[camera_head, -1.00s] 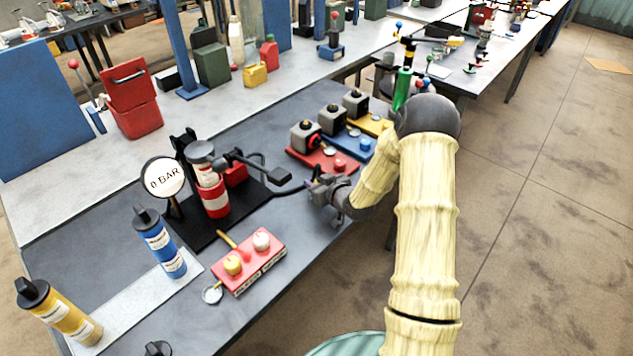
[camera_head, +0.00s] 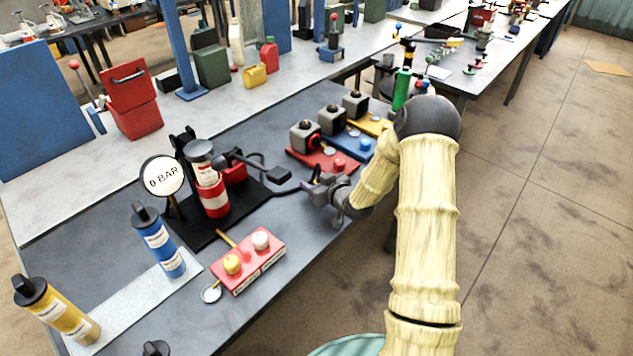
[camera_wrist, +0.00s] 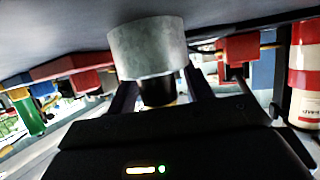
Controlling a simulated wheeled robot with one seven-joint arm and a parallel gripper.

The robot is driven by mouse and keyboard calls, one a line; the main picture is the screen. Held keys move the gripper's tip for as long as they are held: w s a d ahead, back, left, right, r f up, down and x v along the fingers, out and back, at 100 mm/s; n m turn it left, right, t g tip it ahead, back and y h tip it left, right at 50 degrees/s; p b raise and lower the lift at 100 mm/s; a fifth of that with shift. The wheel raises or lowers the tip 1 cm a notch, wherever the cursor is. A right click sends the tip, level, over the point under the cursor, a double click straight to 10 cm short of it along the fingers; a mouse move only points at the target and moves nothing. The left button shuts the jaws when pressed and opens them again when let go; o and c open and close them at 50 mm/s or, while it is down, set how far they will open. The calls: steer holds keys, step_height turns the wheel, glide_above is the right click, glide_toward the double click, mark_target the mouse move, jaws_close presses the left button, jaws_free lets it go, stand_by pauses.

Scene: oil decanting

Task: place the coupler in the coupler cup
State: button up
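My gripper (camera_head: 322,190) hangs low over the dark table's right edge, between the pump and the coloured valve blocks; its fingers are small there. In the wrist view, which is upside down, a grey metal cylinder (camera_wrist: 148,47) that looks like the coupler cup is just beyond my gripper. A dark round piece (camera_wrist: 157,92) with a yellowish edge, probably the coupler, sits at the cylinder's open end, between my two dark fingers (camera_wrist: 160,90). I cannot tell whether the fingers touch it, or how deep it is in the cylinder.
A red-banded pump (camera_head: 211,190) with a black lever and gauge (camera_head: 163,177) stands left of my gripper. Its black hose runs towards my gripper. A red block with two knobs (camera_head: 250,262) lies nearer. Red, blue and yellow valve blocks (camera_head: 325,160) stand behind. Floor is free on the right.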

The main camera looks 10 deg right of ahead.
steer(key=shift+s+f, duration=0.35)
steer(key=shift+f, duration=0.45)
steer(key=shift+w+r+p, duration=0.25)
steer(key=shift+r+p, duration=0.25)
steer(key=shift+p, duration=0.25)
steer(key=shift+s+d, duration=0.2)
steer(key=shift+s, duration=0.05)
steer(key=v, duration=0.3)
steer(key=b+v, duration=0.1)
steer(key=v, duration=0.3)
steer(key=r+v, duration=0.1)
steer(key=v, duration=0.2)
steer(key=shift+s+a+r+b, duration=0.1)
steer(key=shift+s+r+b, duration=0.05)
steer(key=shift+s+b, duration=0.15)
steer(key=shift+s+d+r, duration=0.1)
steer(key=shift+s+d, duration=0.1)
